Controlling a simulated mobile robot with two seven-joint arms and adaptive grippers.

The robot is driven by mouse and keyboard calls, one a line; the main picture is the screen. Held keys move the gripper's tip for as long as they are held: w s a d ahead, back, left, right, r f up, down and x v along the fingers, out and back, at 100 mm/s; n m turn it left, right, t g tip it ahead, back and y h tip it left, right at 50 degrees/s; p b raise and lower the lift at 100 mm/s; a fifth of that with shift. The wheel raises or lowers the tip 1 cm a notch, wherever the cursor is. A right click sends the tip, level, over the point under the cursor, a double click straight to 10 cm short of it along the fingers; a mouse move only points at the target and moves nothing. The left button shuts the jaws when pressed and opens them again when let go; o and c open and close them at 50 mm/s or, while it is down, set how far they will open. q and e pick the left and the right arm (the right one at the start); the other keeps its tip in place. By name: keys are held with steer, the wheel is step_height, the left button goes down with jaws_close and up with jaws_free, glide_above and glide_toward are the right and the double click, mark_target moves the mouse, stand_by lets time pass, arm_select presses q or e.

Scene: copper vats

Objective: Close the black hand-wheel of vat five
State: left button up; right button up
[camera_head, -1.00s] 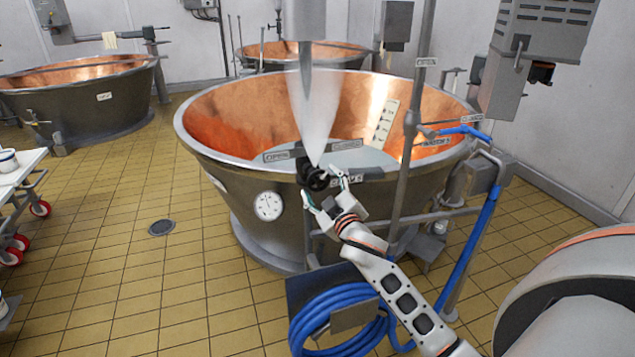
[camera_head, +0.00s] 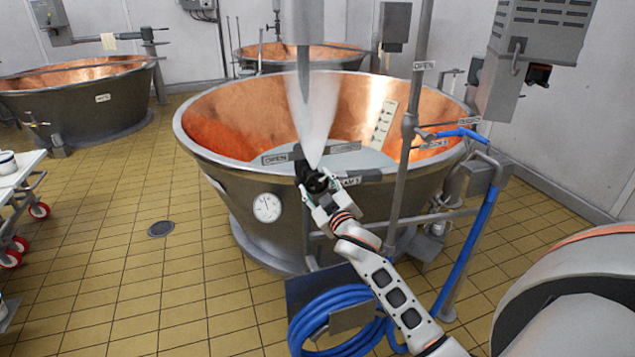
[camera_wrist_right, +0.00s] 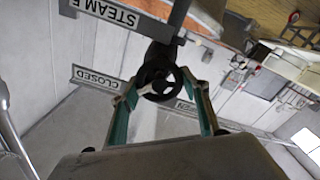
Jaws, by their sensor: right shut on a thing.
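The black hand-wheel (camera_head: 314,184) sits at the front rim of the large copper vat (camera_head: 222,162), beside a sign reading OPEN (camera_head: 275,160). In the right wrist view the hand-wheel (camera_wrist_right: 157,76) lies between the fingers, near signs reading STEAM 5 (camera_wrist_right: 112,14) and CLOSED (camera_wrist_right: 97,79). My right gripper (camera_head: 320,190) is shut on the hand-wheel, its fingers on either side of the rim; it fills the lower part of the right wrist view (camera_wrist_right: 160,92). A white plume of steam rises just above the wheel. My left gripper is not in view.
A grey upright pipe (camera_head: 401,180) stands right of the wheel. A blue hose (camera_head: 470,250) runs down beside the vat, with a coil (camera_head: 325,315) below my right arm. A white cart (camera_head: 22,170) stands at the left. The tiled floor at front left is clear.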

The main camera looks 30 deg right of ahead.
steer(key=m+p, duration=0.2)
steer(key=m, duration=0.1)
steer(key=shift+r, duration=0.1)
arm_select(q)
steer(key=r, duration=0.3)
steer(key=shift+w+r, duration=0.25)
arm_select(e)
steer(key=o, duration=1.1)
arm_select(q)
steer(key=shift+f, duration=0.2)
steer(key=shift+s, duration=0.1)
arm_select(e)
steer(key=shift+s, duration=0.1)
steer(key=v, duration=1.2)
steer(key=shift+d, duration=0.1)
